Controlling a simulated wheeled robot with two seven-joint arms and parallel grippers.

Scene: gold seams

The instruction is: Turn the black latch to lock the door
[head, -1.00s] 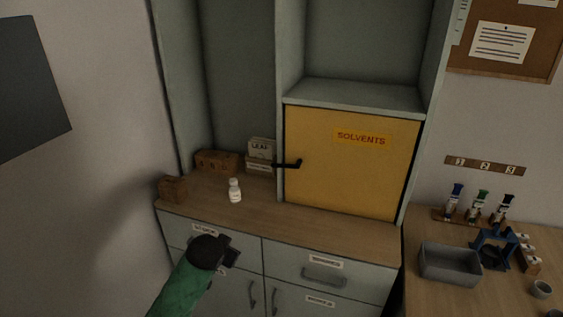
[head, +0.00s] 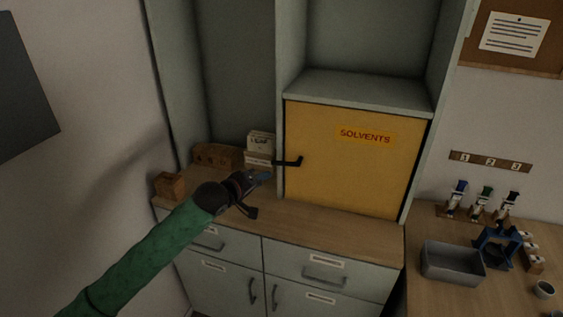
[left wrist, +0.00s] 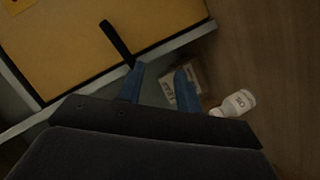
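The yellow door (head: 350,165) labelled SOLVENTS is closed flush in its cabinet frame. The black latch (head: 289,162) sits at its left edge, its arm lying roughly horizontal across the frame edge. In the left wrist view the latch (left wrist: 117,44) is a dark bar just beyond my fingertips. My left gripper (head: 262,177) is below and left of the latch, apart from it in the head view. In the left wrist view its two blue fingers (left wrist: 160,76) are spread with a gap and nothing between them. My right gripper is not in view.
A small box and card (head: 260,147) stand left of the latch. A wooden block (head: 170,186) is farther left. The counter (head: 330,222) before the door is clear.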

